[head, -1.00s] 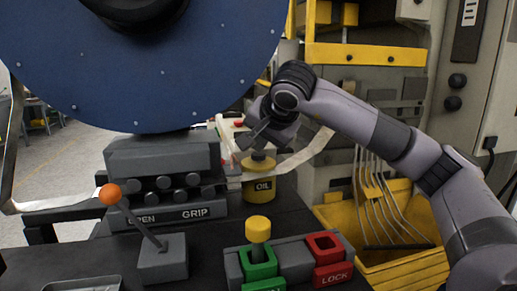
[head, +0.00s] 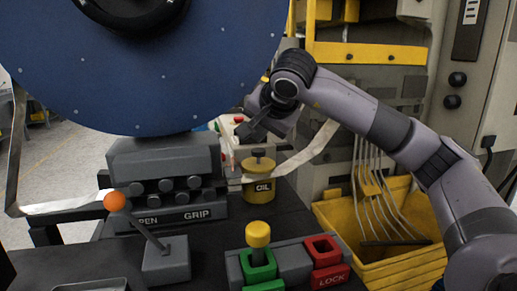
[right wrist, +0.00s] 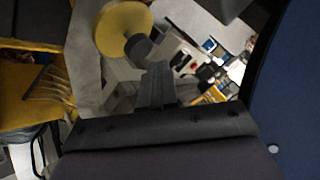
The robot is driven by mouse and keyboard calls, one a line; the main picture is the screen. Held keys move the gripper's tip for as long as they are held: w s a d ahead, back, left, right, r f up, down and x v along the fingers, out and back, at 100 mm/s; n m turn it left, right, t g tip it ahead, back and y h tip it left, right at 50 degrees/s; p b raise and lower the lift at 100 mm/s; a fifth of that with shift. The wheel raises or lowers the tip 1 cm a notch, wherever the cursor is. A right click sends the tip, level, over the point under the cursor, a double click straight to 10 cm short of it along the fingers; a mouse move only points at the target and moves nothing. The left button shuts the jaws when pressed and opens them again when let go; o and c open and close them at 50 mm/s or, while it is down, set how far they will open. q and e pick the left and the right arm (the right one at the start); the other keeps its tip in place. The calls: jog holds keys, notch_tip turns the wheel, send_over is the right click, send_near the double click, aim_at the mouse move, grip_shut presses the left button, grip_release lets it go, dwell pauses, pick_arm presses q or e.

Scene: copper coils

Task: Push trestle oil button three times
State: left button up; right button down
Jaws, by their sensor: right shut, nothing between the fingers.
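The yellow oil can (head: 262,189), marked OIL, stands on the dark bench right of the GRIP block. Its black button (head: 258,153) sits on a short stem on top. My right gripper (head: 243,130) is shut and empty, just above and slightly left of the button, with a small gap showing. In the right wrist view, the shut fingers (right wrist: 155,85) show near the can's yellow top (right wrist: 121,28) and its dark button (right wrist: 138,47). My left gripper is not in view.
A big blue disc (head: 130,70) hangs left of my right gripper. A metal strip (head: 310,150) passes by the can. An orange-knobbed lever (head: 115,201), a yellow-knobbed switch (head: 258,234) and a red LOCK switch (head: 325,249) stand in front. A yellow bin (head: 395,265) is at right.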

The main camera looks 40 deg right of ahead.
aim_at(261, 151)
notch_tip(261, 151, up, 5)
jog(key=p, duration=0.4)
jog(key=shift+f, duration=0.15)
dwell(2.3)
